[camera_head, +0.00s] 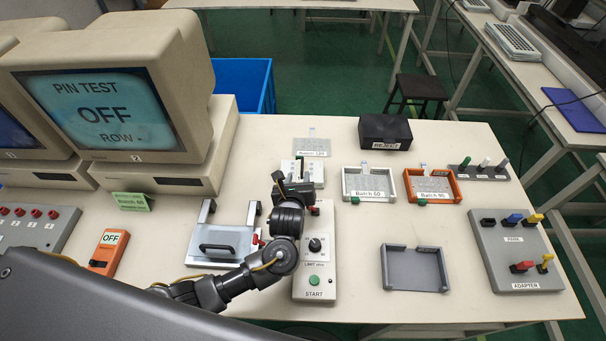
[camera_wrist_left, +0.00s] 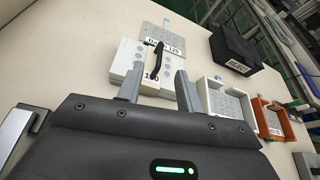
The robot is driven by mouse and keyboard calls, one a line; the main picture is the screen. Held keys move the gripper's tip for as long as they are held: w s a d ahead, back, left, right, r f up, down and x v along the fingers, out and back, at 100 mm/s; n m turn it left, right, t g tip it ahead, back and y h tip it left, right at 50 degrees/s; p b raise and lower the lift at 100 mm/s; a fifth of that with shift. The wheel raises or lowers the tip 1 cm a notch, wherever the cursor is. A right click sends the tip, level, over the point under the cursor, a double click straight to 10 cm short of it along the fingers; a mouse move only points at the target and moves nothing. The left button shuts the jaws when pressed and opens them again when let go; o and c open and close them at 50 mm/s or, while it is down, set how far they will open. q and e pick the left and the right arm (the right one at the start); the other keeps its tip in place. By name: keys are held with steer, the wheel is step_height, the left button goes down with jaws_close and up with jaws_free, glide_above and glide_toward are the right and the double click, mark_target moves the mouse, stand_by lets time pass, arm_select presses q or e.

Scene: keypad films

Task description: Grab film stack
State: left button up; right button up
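A flat grey film piece labelled Batch 120 (camera_head: 313,147) with a small tab lies at the table's back; it also shows in the left wrist view (camera_wrist_left: 174,42). Just in front is a white block with round marks and a dark handle (camera_head: 318,170), also in the left wrist view (camera_wrist_left: 127,60). Two trays hold tabbed grey film pieces: white Batch 60 (camera_head: 346,188) and orange Batch 90 (camera_head: 409,192). My left gripper (camera_head: 291,174) is above the table by the white block. Its fingers (camera_wrist_left: 157,78) are apart and empty, with the handle showing between them. My right gripper is not in view.
A black box (camera_head: 385,131) stands behind the trays. The start panel (camera_head: 314,270) lies under my left arm, with a metal handled fixture (camera_head: 222,243) to its left. An empty grey tray (camera_head: 414,268) and a plug board (camera_head: 516,248) are at right. Monitors stand at left.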

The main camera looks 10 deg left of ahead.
mark_target(302, 163)
arm_select(q)
steer(key=shift+b+x, duration=0.4)
steer(key=shift+x, duration=2.3)
steer(key=x, duration=0.5)
steer(key=shift+f, duration=0.25)
steer(key=shift+s, duration=0.1)
jaws_close()
